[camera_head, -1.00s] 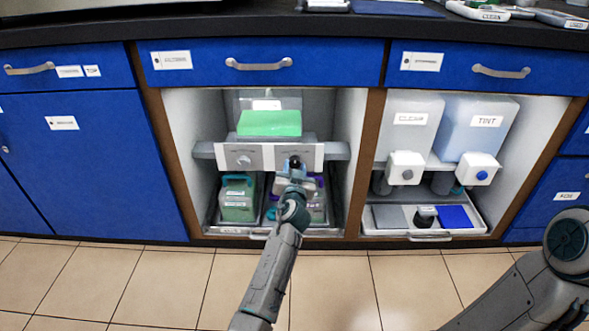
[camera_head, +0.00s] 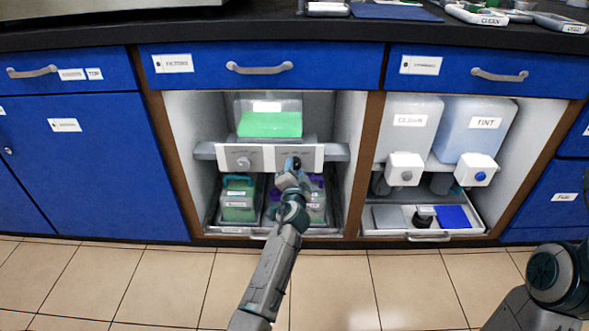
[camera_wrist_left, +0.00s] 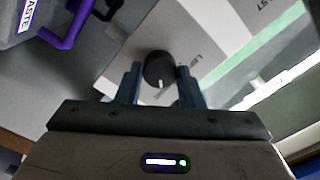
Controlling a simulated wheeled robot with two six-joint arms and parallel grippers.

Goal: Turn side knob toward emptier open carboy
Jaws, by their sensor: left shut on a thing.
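A dark round knob (camera_wrist_left: 157,70) with a white mark sits on the white panel under the green-filled tank; it also shows in the head view (camera_head: 294,162). My left gripper (camera_head: 291,170) is shut on this knob, with one finger on each side in the left wrist view (camera_wrist_left: 158,80). A grey knob (camera_head: 243,162) is on the left half of the panel. Below stand a carboy with a teal handle (camera_head: 238,203), holding green liquid, and a carboy with a purple handle (camera_head: 317,205), mostly hidden behind my left arm. My right gripper is out of view.
The clear tank (camera_head: 269,124) with green liquid stands above the panel. Cabinet walls flank the opening. In the right bay are two jugs with taps (camera_head: 409,120) (camera_head: 477,124) above a white tray (camera_head: 384,229). The floor in front is clear.

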